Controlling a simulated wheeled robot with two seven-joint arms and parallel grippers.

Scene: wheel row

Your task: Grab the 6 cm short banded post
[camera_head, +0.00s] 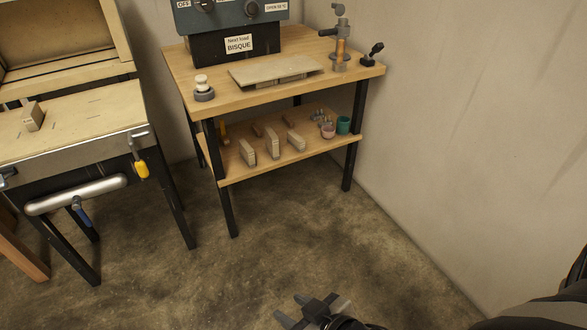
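Several pale, block-like posts stand on the lower shelf (232,172) of the wooden bench. One post (247,152) is at the front left, a taller one (271,143) is in the middle and a shorter one (296,140) is to the right. They show stripes on their sides, but are too small for me to tell which is the 6 cm short banded post. My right gripper (312,311) is at the bottom edge, far from the shelf; its fingers look apart with nothing between them. My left gripper is not in view.
The bench top (215,104) above the shelf holds a kiln-like box (215,50), a grey slab (275,72) and a burner-like tool (340,45). Small cups (343,126) stand at the shelf's right. Another worktable (75,120) is at left. The floor (300,230) before the bench is clear.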

